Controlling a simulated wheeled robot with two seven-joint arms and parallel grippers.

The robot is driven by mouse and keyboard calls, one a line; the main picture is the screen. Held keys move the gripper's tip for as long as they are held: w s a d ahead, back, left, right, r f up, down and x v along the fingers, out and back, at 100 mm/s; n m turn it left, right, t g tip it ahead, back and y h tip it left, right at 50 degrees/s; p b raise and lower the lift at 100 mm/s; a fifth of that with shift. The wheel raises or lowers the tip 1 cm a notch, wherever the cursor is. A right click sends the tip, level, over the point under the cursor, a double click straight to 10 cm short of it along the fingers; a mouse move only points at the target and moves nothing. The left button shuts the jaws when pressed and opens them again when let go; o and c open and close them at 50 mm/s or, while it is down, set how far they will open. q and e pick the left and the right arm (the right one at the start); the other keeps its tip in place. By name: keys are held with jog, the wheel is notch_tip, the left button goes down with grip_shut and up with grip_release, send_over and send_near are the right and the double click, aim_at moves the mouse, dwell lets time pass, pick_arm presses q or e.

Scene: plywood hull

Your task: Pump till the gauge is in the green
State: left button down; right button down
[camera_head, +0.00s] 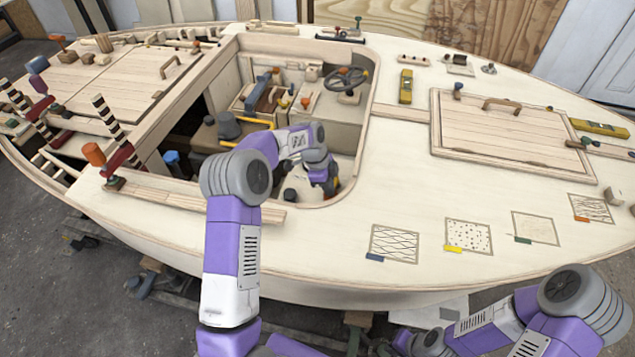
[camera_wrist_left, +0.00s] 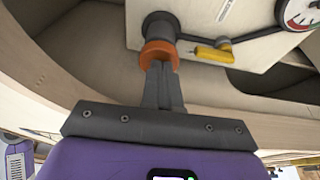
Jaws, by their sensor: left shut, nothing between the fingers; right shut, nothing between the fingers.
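In the left wrist view a gauge (camera_wrist_left: 299,12) is cut off at the top right corner. Its pale face has a red part and some green at the edge; I cannot read the needle. An orange ring (camera_wrist_left: 158,54) sits on the end of a dark fitting on a pale panel. A yellow lever (camera_wrist_left: 213,54) is to its right. My left gripper (camera_wrist_left: 160,68) is shut and empty, its fingertips at the orange ring; I cannot tell whether they touch. In the head view my left gripper (camera_head: 328,185) is low in the cockpit.
The cockpit rim (camera_head: 367,130) surrounds my left gripper. A steering wheel (camera_head: 347,79) stands at the cockpit's back. A hatch with a handle (camera_head: 500,135) and several patterned squares lie on the deck to the right. Striped posts stand at the left.

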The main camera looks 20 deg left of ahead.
pick_arm(q)
jog(key=shift+s+f, duration=0.15)
jog(key=shift+f, duration=0.2)
jog(key=shift+r+p, duration=0.25)
jog(key=shift+p, duration=0.05)
notch_tip(320, 180, up, 4)
jog(key=p, duration=0.3)
jog(key=shift+r, duration=0.2)
jog(key=p+v, duration=0.2)
jog(key=v, duration=0.7)
jog(key=shift+r, duration=0.35)
jog(key=shift+a, duration=0.1)
